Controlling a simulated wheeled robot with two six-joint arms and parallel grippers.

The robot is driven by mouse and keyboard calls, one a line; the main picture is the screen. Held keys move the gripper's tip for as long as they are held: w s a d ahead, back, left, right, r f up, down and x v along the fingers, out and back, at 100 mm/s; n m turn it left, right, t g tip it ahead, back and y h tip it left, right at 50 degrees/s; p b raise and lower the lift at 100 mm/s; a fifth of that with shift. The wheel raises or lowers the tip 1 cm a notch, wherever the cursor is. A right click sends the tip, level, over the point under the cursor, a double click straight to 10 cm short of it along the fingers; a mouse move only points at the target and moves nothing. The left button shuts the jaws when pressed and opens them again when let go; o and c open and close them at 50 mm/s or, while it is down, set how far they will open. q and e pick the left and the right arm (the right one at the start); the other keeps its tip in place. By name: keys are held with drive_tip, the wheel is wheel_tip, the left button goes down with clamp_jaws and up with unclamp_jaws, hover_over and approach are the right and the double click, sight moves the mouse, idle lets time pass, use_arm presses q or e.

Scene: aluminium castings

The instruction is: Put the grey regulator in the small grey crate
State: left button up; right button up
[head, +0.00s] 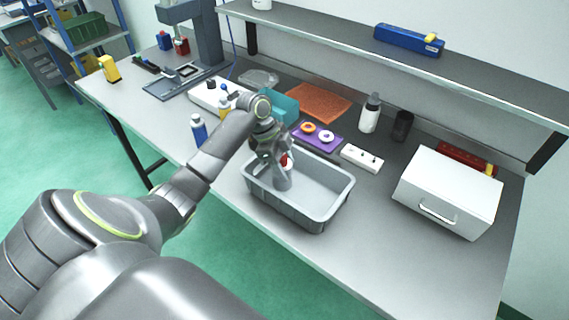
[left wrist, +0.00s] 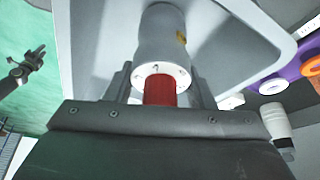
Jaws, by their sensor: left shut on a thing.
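The small grey crate (head: 318,224) stands at the table's front edge in the head view, and its pale inside fills much of the left wrist view (left wrist: 235,45). My left gripper (head: 285,161) is over the crate, pointing down. It is shut on the red part of the grey regulator (head: 283,179). In the left wrist view the regulator's grey round body (left wrist: 163,40) extends from between the fingers toward the crate. I cannot tell whether it touches the crate floor. A dark gripper shape, likely my right gripper (left wrist: 38,58), shows small over the green floor; its jaws are unclear.
Behind the crate lie a purple tray (head: 310,143) with rings, a teal bin (head: 285,105) and a white power strip (head: 362,158). A white box (head: 448,190) with a handle stands at the right. Bare table lies right of the crate.

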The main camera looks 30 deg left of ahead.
use_arm(q)
drive_tip(key=o, duration=1.2)
drive_tip(key=shift+c, duration=0.2)
drive_tip(key=shift+r, duration=0.2)
drive_tip(key=b+v, duration=0.2)
drive_tip(key=v, duration=0.9)
drive_tip(key=shift+r+b, duration=0.3)
drive_tip(key=shift+r, duration=0.1)
drive_tip(key=shift+s+a+f, duration=0.1)
drive_tip(key=shift+a, duration=0.05)
